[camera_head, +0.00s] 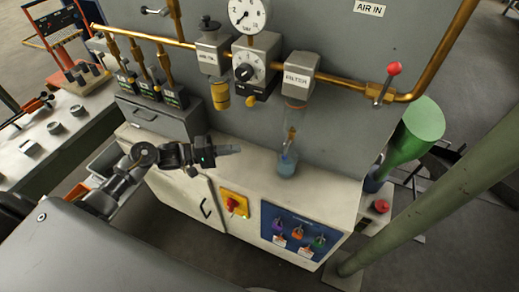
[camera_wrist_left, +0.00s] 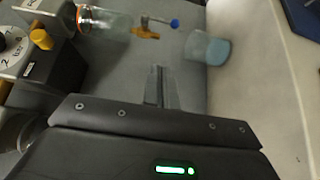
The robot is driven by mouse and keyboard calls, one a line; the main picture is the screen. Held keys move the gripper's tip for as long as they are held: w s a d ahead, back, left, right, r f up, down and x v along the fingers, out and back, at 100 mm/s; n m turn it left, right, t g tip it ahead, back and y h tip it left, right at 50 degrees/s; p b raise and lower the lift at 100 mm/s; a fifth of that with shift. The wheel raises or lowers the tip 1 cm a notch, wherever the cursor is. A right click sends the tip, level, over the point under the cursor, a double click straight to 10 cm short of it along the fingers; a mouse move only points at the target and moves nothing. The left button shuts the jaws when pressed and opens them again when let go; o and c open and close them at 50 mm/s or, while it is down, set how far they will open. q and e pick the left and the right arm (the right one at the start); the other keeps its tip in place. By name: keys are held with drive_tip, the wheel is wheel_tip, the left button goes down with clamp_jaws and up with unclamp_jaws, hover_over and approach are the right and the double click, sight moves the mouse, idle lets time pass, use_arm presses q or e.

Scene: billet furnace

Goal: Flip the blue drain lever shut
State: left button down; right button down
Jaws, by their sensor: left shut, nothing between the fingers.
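The blue drain lever (camera_wrist_left: 175,23) shows in the left wrist view as a thin stem with a blue knob, sticking out from the brass drain fitting (camera_wrist_left: 146,33) under the clear filter bowl (camera_wrist_left: 108,23). In the head view the filter (camera_head: 297,78) hangs on the brass pipe, with a cup of blue liquid (camera_head: 287,165) below it; the lever is too small there to read its position. My left gripper (camera_head: 236,149) is shut and empty, left of the cup and apart from it. In the left wrist view its fingertips (camera_wrist_left: 159,72) are apart from the lever. My right gripper is not in view.
The cup stands on the pale cabinet top (camera_head: 325,187). A regulator (camera_head: 257,65) with a black knob and a gauge (camera_head: 249,14) sits left of the filter. A red-knobbed valve lever (camera_head: 393,69) is at the right. Cabinet top around the cup looks clear.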

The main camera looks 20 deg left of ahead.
sight(285, 152)
use_arm(q)
drive_tip(key=s+d+p+x, duration=0.1)
drive_tip(key=s+p+x, duration=0.1)
drive_tip(key=x, duration=1)
drive_tip(key=shift+d+p, duration=0.5)
drive_tip(key=shift+p, duration=0.35)
drive_tip(key=shift+s+f, duration=0.1)
drive_tip(key=shift+s, duration=0.05)
drive_tip(key=shift+h, duration=0.3)
